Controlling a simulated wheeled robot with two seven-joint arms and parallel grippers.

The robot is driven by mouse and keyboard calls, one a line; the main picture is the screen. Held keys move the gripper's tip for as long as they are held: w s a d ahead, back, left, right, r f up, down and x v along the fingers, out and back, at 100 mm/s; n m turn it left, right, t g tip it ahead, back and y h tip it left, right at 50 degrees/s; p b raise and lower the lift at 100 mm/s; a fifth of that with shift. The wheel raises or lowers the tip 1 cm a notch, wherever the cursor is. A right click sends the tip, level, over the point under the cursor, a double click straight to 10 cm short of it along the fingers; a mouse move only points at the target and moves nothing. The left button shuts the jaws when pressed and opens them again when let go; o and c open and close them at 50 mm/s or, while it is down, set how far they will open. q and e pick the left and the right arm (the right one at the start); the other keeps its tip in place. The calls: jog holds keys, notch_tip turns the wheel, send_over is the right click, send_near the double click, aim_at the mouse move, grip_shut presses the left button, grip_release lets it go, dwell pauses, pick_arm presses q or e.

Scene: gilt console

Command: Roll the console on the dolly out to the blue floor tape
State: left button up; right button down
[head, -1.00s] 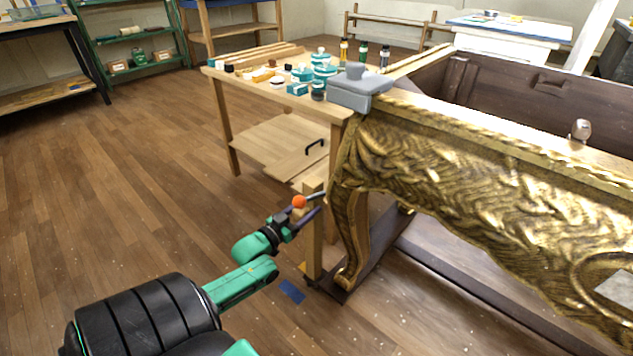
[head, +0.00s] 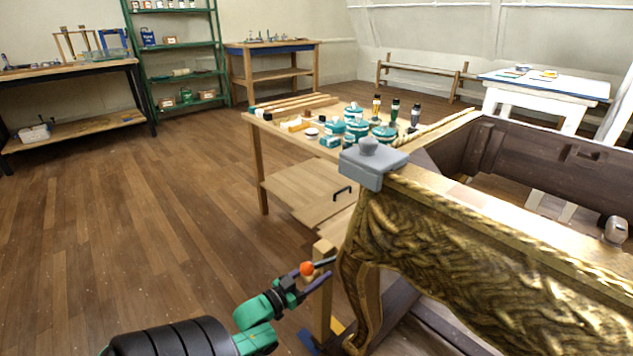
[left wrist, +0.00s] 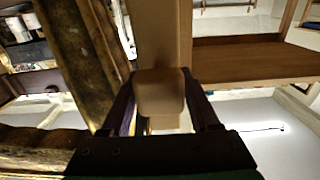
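The gilt console (head: 470,245) stands at the right, with carved gold sides and a dark hollow inside. It rests on the dark dolly (head: 395,312), mostly hidden beneath it. A wooden post (head: 322,312) rises at the dolly's near left end. My left gripper (head: 322,271) is at the upper post. The left wrist view shows its fingers (left wrist: 167,108) closed against both sides of the wood. An orange ball (head: 307,268) shows at the fingers; I cannot tell what it is fixed to. Blue floor tape (head: 308,342) shows beside the post's foot. My right gripper is out of view.
A wooden table (head: 256,160) with bottles and jars stands behind the console, close to it. A grey block (head: 373,163) sits on the console's corner. Shelves (head: 180,75) and a bench (head: 75,68) line the back wall. The floor (head: 130,230) at left is clear.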

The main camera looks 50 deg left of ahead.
pick_arm(q)
jog(key=shift+o, duration=0.8)
jog(key=s+p, duration=0.1)
jog(key=s, duration=0.4)
jog(key=shift+p, duration=0.3)
jog(key=p, duration=0.1)
send_near(305, 279)
jog(key=shift+s+a+f, duration=0.1)
jog(key=shift+s+f, duration=0.15)
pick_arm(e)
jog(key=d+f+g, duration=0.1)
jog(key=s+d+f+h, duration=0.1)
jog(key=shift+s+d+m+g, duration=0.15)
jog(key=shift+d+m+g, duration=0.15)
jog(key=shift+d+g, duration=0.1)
